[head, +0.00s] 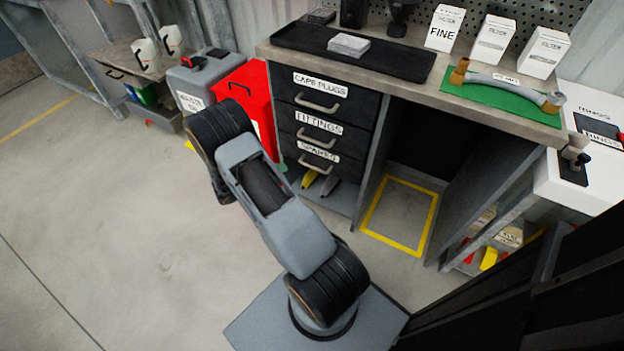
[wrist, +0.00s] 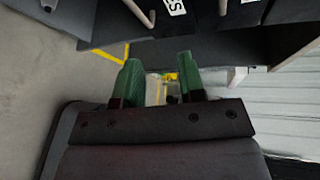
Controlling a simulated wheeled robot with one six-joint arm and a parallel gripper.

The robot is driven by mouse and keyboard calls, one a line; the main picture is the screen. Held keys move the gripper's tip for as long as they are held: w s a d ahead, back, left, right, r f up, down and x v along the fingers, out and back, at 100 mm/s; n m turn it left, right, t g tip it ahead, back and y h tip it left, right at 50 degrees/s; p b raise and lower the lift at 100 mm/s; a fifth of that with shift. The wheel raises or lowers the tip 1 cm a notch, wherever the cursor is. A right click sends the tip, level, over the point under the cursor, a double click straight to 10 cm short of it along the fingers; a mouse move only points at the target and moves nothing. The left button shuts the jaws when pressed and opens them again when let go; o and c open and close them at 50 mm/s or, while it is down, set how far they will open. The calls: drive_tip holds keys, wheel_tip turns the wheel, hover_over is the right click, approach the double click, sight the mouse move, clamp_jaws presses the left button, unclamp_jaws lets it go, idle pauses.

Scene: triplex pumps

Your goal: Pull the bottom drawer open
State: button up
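The bottom drawer (head: 345,171) is the lowest of three dark drawers under the workbench, with a white label that seems to read SPARES. Its grey bar handle (head: 316,167) shows below the label. All three drawers look shut. In the wrist view my gripper (wrist: 159,78) has its two green fingers apart, with nothing between them. In the head view my arm hides most of the gripper, beside the left side of the drawers. Two bar handles and a label ending in S show at the wrist view's top edge; I cannot tell which handle is the bottom drawer's.
The CAPS PLUGS drawer (head: 350,106) and FITTINGS drawer (head: 345,137) sit above. A red bin (head: 240,88) stands left of the cabinet, close to my arm. An open shelf lies under the drawers. A yellow floor outline (head: 397,247) lies right. Floor at left is clear.

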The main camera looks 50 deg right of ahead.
sight(312, 167)
wheel_tip(312, 167, down, 5)
drive_tip(key=d+n+h+b, duration=0.1)
drive_tip(key=n, duration=0.2)
drive_tip(key=shift+t, duration=0.4)
drive_tip(key=b+x, duration=0.1)
drive_tip(key=x, duration=0.3)
drive_tip(key=b+x, duration=0.1)
drive_tip(key=x, duration=0.4)
drive_tip(key=b+x, duration=0.2)
drive_tip(key=x, duration=0.2)
drive_tip(key=shift+w+d+f, duration=0.15)
drive_tip(key=shift+w+d, duration=0.15)
drive_tip(key=shift+c, duration=0.3)
clamp_jaws()
